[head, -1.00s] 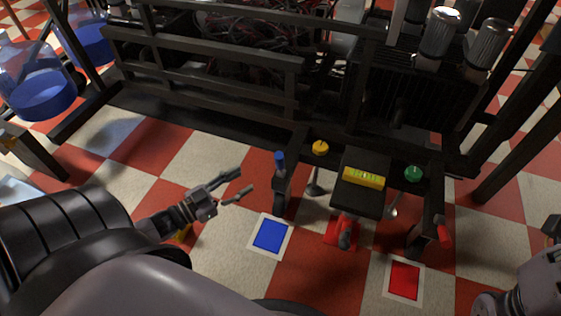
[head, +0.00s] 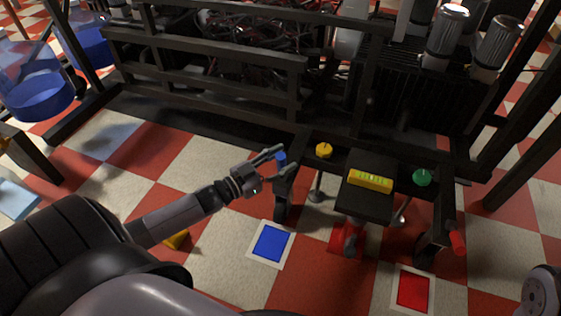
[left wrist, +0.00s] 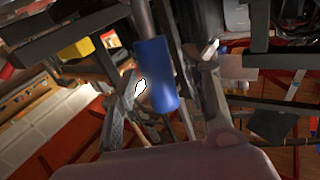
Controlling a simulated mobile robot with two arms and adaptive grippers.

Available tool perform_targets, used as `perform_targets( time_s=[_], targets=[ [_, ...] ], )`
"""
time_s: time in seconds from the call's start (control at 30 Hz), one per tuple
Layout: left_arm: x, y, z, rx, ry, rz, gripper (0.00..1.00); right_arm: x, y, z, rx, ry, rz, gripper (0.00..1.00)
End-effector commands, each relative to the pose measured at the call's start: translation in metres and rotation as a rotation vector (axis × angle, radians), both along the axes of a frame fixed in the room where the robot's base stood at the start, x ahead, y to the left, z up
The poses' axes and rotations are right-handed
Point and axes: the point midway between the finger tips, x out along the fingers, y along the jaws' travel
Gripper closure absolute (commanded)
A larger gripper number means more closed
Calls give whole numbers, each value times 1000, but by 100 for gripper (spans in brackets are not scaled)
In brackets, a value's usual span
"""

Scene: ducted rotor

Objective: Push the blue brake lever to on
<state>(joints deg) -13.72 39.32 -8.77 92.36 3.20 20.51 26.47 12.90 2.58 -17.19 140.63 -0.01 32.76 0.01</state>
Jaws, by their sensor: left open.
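The blue brake lever (head: 281,156) stands at the left end of the black control frame; only its blue grip shows past my fingers in the head view. My left gripper (head: 279,163) is open at the lever, its fingers pointing right. In the left wrist view the blue grip (left wrist: 155,76) is large and close, between the two spread fingers (left wrist: 165,105). I cannot tell whether a finger touches it. My right gripper is out of view; a part of my right arm shows at the lower right.
On the control frame are a yellow knob (head: 323,150), a black box with a yellow display (head: 370,178), a green knob (head: 422,177) and a red handle (head: 457,242). Blue (head: 271,243) and red (head: 413,292) floor markers lie in front. A yellow piece (head: 176,240) lies under my left arm.

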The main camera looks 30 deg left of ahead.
Motion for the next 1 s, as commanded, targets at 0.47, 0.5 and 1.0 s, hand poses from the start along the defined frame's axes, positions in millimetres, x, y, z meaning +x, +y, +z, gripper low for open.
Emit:
perform_targets(
  time_s=[0.47,0.5,1.0],
  targets=[
    [0,0,0,0,0,0,83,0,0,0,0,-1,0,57],
    [0,0,0,0,0,0,86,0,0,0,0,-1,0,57],
    [-1,0,0,-1,0,0,100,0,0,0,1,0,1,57]
  ],
)
